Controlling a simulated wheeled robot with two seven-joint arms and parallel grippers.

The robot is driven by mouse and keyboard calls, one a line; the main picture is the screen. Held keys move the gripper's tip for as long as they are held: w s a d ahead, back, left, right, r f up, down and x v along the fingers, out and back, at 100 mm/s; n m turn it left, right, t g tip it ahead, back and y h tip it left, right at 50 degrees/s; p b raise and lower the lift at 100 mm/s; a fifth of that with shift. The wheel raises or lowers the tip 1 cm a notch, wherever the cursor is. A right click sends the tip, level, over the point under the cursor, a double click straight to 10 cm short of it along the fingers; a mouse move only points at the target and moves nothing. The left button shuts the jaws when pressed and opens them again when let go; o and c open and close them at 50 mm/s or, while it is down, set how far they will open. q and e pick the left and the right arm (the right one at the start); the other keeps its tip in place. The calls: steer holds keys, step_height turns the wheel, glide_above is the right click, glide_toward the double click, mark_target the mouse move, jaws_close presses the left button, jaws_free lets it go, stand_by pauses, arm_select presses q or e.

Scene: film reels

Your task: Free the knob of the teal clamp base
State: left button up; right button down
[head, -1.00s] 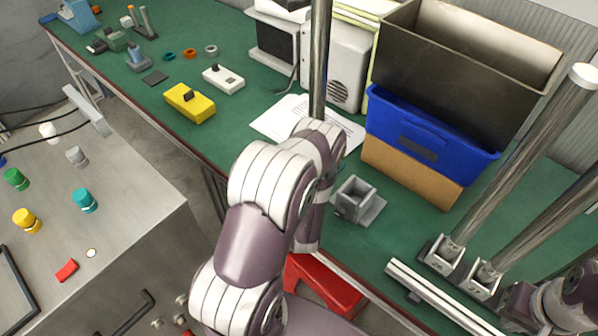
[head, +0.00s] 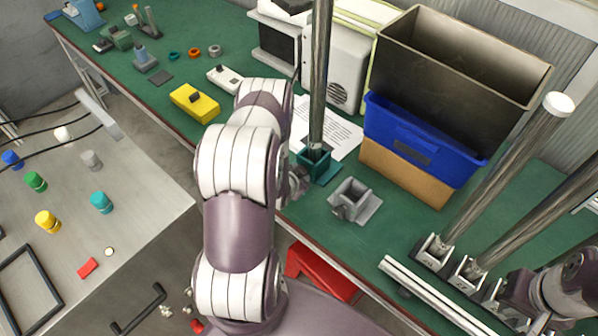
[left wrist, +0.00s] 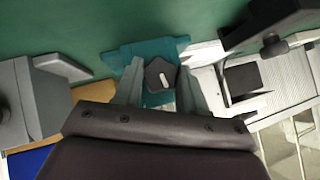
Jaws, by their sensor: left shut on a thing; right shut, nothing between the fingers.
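The teal clamp base (head: 322,168) stands on the green bench with an upright metal pole (head: 318,90) in it. In the left wrist view the teal base (left wrist: 125,57) lies straight ahead. My left gripper (left wrist: 160,90) is shut on its dark knob (left wrist: 158,72), which has a pale mark and sits between the two fingers. In the head view my left gripper (head: 300,183) is at the base's near side, partly hidden by my own arm. My right gripper (head: 510,312) is shut and empty at the lower right, by other pole bases.
A grey clamp base (head: 355,202) stands just right of the teal one. A blue bin (head: 420,140) with a metal bin (head: 470,60) on it is behind. More poles (head: 510,170) stand at right. A paper sheet (head: 345,135) lies behind the teal base.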

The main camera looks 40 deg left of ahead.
arm_select(q)
steer(key=n+h, duration=0.1)
steer(key=h, duration=0.1)
steer(key=n+h, duration=0.1)
steer(key=h, duration=0.1)
steer(key=shift+a+g+p, duration=0.3)
steer(key=shift+a+p, duration=0.05)
steer(key=shift+p, duration=0.05)
steer(key=shift+n+h, duration=0.5)
steer(key=shift+h, duration=0.4)
steer(key=shift+a+f+n+h, duration=0.15)
steer(key=shift+n+h, duration=0.25)
steer(key=shift+h, duration=0.2)
steer(key=h+b, duration=0.1)
steer(key=n+h+b, duration=0.1)
steer(key=shift+a+f+h, duration=0.1)
steer(key=shift+f+h, duration=0.1)
steer(key=shift+h, duration=0.2)
steer(key=n+h+b, duration=0.1)
steer(key=b, duration=0.1)
steer(key=shift+n+h+b, duration=0.3)
steer(key=shift+h, duration=0.1)
steer(key=shift+a+r+t+h+b, duration=0.1)
steer(key=shift+t+h+b, duration=0.2)
steer(key=shift+t, duration=0.1)
steer(key=shift+n, duration=0.3)
steer(key=shift+w+r, duration=0.1)
steer(key=o, duration=1.1)
steer(key=shift+c, duration=0.2)
